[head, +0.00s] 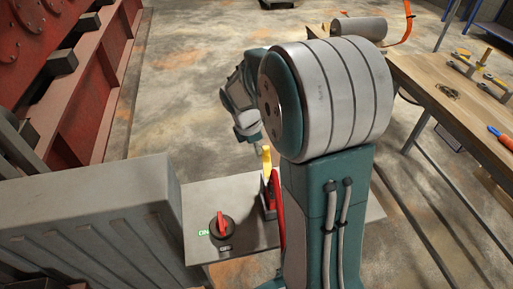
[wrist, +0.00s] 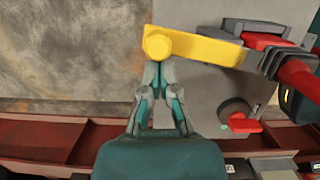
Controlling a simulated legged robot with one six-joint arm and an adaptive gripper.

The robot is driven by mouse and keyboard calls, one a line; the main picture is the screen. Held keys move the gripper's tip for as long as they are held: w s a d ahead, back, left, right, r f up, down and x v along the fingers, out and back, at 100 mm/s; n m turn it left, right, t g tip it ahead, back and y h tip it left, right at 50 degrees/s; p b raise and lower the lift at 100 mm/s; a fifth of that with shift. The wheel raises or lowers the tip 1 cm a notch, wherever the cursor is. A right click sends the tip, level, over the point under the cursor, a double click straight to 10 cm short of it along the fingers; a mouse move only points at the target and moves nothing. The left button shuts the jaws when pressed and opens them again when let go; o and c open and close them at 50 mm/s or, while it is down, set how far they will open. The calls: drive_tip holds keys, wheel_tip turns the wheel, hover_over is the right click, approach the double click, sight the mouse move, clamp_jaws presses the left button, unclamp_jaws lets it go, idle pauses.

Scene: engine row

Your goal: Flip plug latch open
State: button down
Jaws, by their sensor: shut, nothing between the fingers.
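The yellow plug latch (head: 267,160) stands up above the grey panel in the head view. In the wrist view the yellow latch (wrist: 205,48) runs sideways, with its rounded end at the left, just beyond my fingertips. My gripper (wrist: 158,68) is shut and empty, its tips at or very near that rounded end; I cannot tell whether they touch. The red plug (wrist: 302,77) sits in a dark grey housing by the latch's right end. In the head view my arm hides part of the plug, and my gripper (head: 259,148) shows just above the latch.
A rotary switch with a red knob (head: 221,226) sits on the grey panel (head: 245,240), beside a green ON label (head: 204,233). A grey ribbed box (head: 95,225) stands at the left. A wooden workbench (head: 440,85) with tools is at the right. Open floor lies behind.

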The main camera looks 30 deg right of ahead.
drive_tip(key=shift+d+m, duration=0.3)
drive_tip(key=shift+m, duration=0.1)
drive_tip(key=d+m, duration=0.2)
drive_tip(key=m, duration=0.1)
drive_tip(key=shift+s+g, duration=0.4)
drive_tip(key=s+d+m+g+y, duration=0.1)
drive_tip(key=s+d+m, duration=0.3)
drive_tip(key=m, duration=0.7)
drive_tip(key=shift+s+m+y, duration=0.4)
drive_tip(key=shift+s+y, duration=0.5)
drive_tip(key=shift+s, duration=0.25)
drive_tip(key=shift+a, duration=0.1)
